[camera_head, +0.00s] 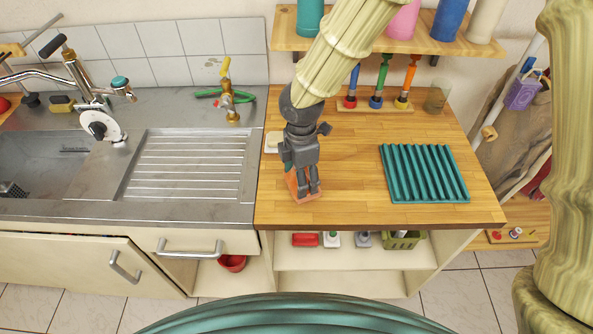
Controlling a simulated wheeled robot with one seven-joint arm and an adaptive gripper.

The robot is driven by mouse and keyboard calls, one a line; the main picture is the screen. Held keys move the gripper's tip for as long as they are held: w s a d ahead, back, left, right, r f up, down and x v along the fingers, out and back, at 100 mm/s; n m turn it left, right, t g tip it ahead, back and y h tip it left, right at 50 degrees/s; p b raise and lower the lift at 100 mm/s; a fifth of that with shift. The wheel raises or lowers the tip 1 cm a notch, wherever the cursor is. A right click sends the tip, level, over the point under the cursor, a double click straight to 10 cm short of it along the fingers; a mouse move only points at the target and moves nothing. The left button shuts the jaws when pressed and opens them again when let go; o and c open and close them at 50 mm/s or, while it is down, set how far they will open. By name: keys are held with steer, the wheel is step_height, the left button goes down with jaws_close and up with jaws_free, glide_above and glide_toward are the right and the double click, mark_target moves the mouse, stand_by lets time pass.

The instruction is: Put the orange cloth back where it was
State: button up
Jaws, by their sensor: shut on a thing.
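The orange cloth (291,184) is at the left part of the wooden worktop (345,212), near its front edge. My gripper (308,193) points down over the cloth and is shut on it. The fingers hide part of the cloth. I cannot tell whether the cloth touches the worktop or hangs just above it.
A teal ribbed mat (424,173) lies on the right of the worktop. The steel sink drainer (188,163) is to the left. The worktop between cloth and mat is clear.

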steer(key=shift+w+a+f+p, duration=0.1)
steer(key=shift+w+a+p, duration=0.15)
steer(key=shift+w, duration=0.5)
steer(key=shift+w+a+p, duration=0.15)
steer(key=shift+w+a, duration=0.05)
steer(key=shift+w, duration=0.55)
steer(key=shift+f+p, duration=0.65)
steer(key=shift+f, duration=1.2)
steer(key=o, duration=0.9)
steer(key=shift+f, duration=0.1)
step_height(320, 180, up, 12)
steer(key=shift+r+b, duration=0.15)
steer(key=shift+b, duration=1)
